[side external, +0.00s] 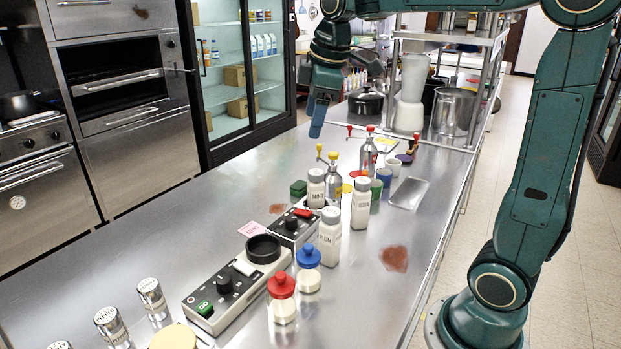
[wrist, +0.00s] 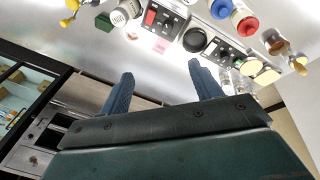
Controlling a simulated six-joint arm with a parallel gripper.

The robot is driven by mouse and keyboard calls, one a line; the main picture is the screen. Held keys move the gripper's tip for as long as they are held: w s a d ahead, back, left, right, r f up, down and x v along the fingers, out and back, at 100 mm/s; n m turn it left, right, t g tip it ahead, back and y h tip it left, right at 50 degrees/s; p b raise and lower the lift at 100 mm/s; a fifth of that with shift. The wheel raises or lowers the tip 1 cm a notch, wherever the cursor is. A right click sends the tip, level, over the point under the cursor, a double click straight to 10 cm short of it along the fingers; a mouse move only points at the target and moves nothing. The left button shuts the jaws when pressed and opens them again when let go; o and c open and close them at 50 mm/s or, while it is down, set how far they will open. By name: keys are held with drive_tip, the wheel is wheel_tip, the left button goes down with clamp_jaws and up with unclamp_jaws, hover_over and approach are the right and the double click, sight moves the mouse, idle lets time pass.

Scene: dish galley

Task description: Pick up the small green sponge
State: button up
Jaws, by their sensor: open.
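The small green sponge (side external: 298,188) is a dark green block on the steel counter, left of a white labelled shaker. In the wrist view the sponge (wrist: 118,18) is near the top, beside a shaker (wrist: 131,8), above and left of the space between my fingers. My gripper (side external: 317,130) is raised above the counter, behind the sponge in the side view. Its two blue fingers are apart with nothing between them in the wrist view (wrist: 160,70).
A control box with a red switch (side external: 304,213) stands just in front of the sponge. A yellow-topped metal dispenser (side external: 333,180) and white shakers (side external: 361,203) stand to its right. The counter (side external: 190,225) is clear to the left.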

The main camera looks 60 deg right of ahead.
drive_tip(key=w+d+f+n+g, duration=0.2)
drive_tip(key=w+d+f+n, duration=0.35)
drive_tip(key=w+d, duration=0.6)
drive_tip(key=w+d+f+n, duration=0.2)
drive_tip(key=w+d+f, duration=0.1)
drive_tip(key=f, duration=0.3)
drive_tip(key=w+d+f+n+g, duration=0.1)
drive_tip(key=w+d+f+n, duration=0.2)
drive_tip(key=d+f, duration=0.2)
drive_tip(key=shift+w+d+f+y, duration=0.3)
drive_tip(key=shift+d+f, duration=0.1)
drive_tip(key=shift+d, duration=0.3)
drive_tip(key=shift+f, duration=0.1)
hover_over(299, 185)
drive_tip(key=shift+d+f, duration=0.15)
drive_tip(key=shift+f, duration=4)
drive_tip(key=shift+f, duration=0.1)
drive_tip(key=shift+f, duration=2.5)
